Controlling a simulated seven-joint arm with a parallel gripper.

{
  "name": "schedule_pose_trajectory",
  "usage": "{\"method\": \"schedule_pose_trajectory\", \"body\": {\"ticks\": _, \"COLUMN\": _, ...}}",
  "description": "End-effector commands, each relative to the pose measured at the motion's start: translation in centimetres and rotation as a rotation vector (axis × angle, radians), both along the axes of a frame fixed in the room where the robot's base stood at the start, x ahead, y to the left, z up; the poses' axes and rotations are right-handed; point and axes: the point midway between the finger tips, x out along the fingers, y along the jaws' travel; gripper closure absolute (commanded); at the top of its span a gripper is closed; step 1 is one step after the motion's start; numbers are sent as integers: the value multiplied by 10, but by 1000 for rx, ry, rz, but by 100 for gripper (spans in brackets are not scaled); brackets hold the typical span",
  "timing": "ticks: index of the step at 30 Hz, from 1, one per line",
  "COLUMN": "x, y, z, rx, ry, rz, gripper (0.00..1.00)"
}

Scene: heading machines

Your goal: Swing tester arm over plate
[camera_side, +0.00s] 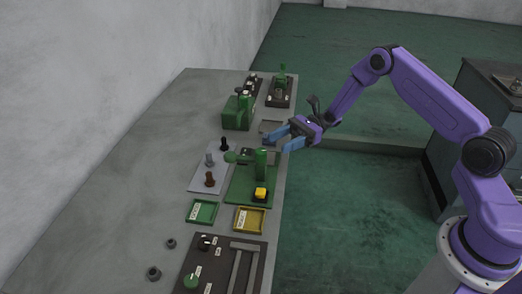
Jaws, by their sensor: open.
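The tester is a green post (261,164) on a green base plate (240,190), near the right edge of the bench. Its short green arm (242,157) points left from the post and ends in a rounded green knob near the light grey plate (198,183). I cannot tell whether the knob is over that plate. A yellow block (261,194) sits at the front of the green base. My gripper (274,141), with blue fingers, is open just behind and above the post. It appears apart from the tester, and nothing shows between its fingers.
A green tray (201,211), a yellow tray (249,219) and a dark control panel (225,265) lie in front. Green machines (238,112) stand behind. The bench's left side is mostly clear.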

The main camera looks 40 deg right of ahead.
Motion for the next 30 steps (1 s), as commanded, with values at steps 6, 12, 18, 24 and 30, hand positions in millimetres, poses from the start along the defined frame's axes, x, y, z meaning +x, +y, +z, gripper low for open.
{"method": "schedule_pose_trajectory", "body": {"ticks": 6, "x": -1, "y": 41, "z": 0, "rx": 0, "ry": -1, "rz": 4, "gripper": 46}}
{"method": "schedule_pose_trajectory", "body": {"ticks": 12, "x": -1, "y": 67, "z": 0, "rx": -1, "ry": -1, "rz": 3, "gripper": 46}}
{"method": "schedule_pose_trajectory", "body": {"ticks": 18, "x": 0, "y": 76, "z": 0, "rx": 0, "ry": 0, "rz": 1, "gripper": 46}}
{"method": "schedule_pose_trajectory", "body": {"ticks": 24, "x": 0, "y": 77, "z": 0, "rx": 0, "ry": -1, "rz": 1, "gripper": 46}}
{"method": "schedule_pose_trajectory", "body": {"ticks": 30, "x": 0, "y": 77, "z": 0, "rx": 0, "ry": -1, "rz": 1, "gripper": 92}}
